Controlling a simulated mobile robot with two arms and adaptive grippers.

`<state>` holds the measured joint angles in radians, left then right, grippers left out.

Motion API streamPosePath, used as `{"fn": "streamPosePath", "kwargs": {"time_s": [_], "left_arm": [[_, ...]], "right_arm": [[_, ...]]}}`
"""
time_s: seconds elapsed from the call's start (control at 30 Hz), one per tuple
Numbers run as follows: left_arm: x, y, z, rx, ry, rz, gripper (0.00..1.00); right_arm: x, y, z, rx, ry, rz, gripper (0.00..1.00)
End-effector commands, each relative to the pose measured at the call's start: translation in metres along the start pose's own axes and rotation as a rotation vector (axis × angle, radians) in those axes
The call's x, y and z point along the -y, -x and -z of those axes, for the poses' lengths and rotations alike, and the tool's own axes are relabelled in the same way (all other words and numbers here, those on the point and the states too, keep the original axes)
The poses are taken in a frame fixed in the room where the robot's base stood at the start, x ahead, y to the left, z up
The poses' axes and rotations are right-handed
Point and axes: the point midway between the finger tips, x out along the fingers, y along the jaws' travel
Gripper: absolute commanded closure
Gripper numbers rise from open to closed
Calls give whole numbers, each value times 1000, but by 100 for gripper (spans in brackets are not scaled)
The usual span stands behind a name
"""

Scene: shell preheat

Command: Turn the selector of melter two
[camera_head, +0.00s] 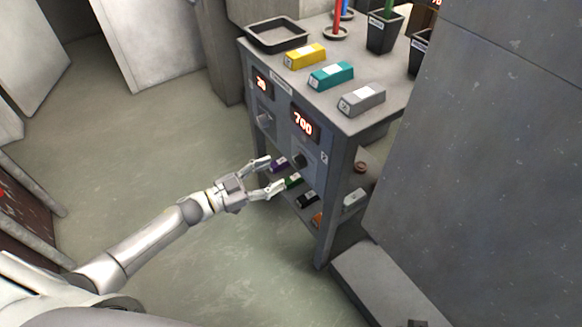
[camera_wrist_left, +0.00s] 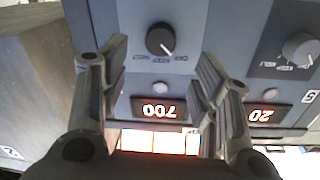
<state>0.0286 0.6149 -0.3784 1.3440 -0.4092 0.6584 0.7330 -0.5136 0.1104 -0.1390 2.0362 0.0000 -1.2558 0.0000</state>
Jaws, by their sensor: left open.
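The melter panel carries two lit displays. The one reading 700 (camera_head: 304,123) has a dark round selector (camera_head: 299,160) below it, with a small label that looks like a 2 beside it. The display reading 20 (camera_head: 262,84) has a grey selector (camera_head: 264,120) below it. My left gripper (camera_head: 277,173) is open and empty in front of the panel, near the dark selector. In the left wrist view, which is upside down, the dark selector (camera_wrist_left: 160,40) appears between the open fingers, apart from both. The grey selector (camera_wrist_left: 300,49) is off to the right. My right gripper is not in view.
Small coloured blocks sit on shelves below the panel. A large grey wall (camera_head: 490,150) stands at right.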

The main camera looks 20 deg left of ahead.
Motion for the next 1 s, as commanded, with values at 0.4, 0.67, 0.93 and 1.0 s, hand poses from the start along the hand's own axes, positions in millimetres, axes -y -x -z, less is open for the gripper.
{"fn": "streamPosePath", "kwargs": {"time_s": [0.4, 0.67, 0.93, 1.0], "left_arm": [[0, -66, -1, 0, 1, 2, 43], [0, -72, -1, 2, 0, 1, 43], [0, -72, -1, 2, 0, 1, 62], [0, -72, -1, 2, 0, 1, 71]], "right_arm": [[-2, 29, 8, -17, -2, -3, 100], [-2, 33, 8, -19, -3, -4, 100], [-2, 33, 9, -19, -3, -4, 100], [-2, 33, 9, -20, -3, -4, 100]]}}
